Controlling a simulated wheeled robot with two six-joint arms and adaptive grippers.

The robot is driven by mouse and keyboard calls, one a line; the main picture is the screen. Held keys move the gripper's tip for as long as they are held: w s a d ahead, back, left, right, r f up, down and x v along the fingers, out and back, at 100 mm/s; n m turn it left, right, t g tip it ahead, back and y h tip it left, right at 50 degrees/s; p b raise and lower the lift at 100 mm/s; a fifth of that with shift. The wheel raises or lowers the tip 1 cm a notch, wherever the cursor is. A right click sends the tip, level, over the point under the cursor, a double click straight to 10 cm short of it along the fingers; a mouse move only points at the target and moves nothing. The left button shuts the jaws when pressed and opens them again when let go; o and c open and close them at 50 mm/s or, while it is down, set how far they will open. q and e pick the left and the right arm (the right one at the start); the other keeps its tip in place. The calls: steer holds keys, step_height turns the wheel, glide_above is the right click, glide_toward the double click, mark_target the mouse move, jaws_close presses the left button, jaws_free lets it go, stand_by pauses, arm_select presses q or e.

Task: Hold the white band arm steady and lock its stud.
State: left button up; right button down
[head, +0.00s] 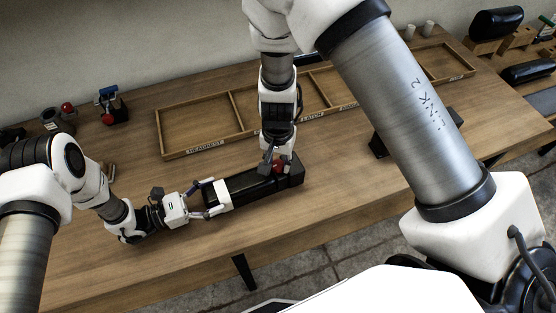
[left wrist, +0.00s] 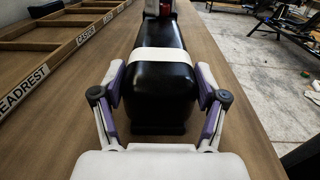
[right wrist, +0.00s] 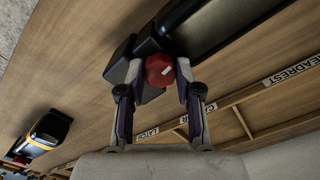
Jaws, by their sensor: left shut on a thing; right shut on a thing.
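The white band arm is a long black padded arm (head: 255,187) lying on the table, with a white band (left wrist: 162,61) around its near end in the left wrist view. My left gripper (head: 214,197) is shut across that end, one finger on each side by the band. The stud has a red head (right wrist: 160,71) and sits at the arm's other end. My right gripper (head: 277,165) points down there and is shut on the red head. In the head view its fingers partly hide the stud (head: 283,161). Whether the stud is locked cannot be told.
A wooden tray (head: 160,135) with labelled, empty-looking compartments lies behind the arm. Small parts with red knobs (head: 110,105) stand at the back left. A dark object (head: 378,146) stands to the right, partly behind my right arm. The table in front of the arm is clear to its edge.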

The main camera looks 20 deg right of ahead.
mark_target(278, 164)
steer(key=shift+m, duration=0.6)
steer(key=c, duration=0.8)
jaws_free()
steer(key=shift+o, duration=0.2)
step_height(278, 164, up, 12)
